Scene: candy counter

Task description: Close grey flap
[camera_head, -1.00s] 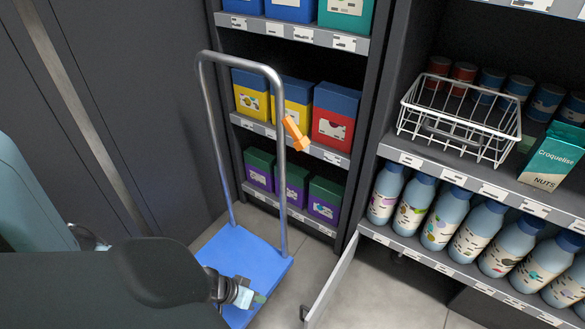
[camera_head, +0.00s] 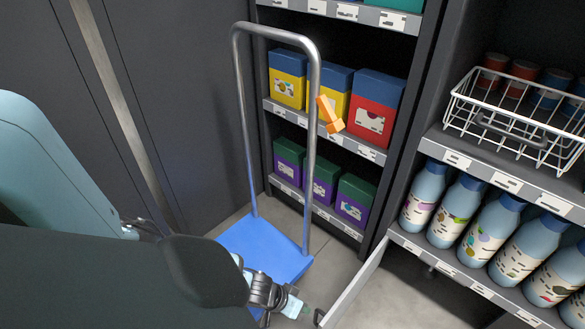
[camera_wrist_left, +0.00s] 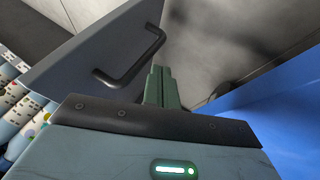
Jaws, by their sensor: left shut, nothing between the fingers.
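The grey flap (camera_head: 352,287) stands swung out from the bottom of the shelving, its edge-on panel reaching toward the lower middle of the head view. In the left wrist view the flap (camera_wrist_left: 95,45) shows its broad face with a black bar handle (camera_wrist_left: 130,65). My left gripper (camera_head: 308,312) is shut and empty, close to the flap's free end. In the wrist view its green fingertips (camera_wrist_left: 160,70) lie just beside the handle; I cannot tell whether they touch it. My right gripper is not in view.
A blue platform trolley (camera_head: 265,248) with a tall metal handle stands left of the flap, close to my left arm. An orange object (camera_head: 328,115) shows by the boxes. Light-blue bottles (camera_head: 465,210) line the shelf at right, under a white wire basket (camera_head: 510,120).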

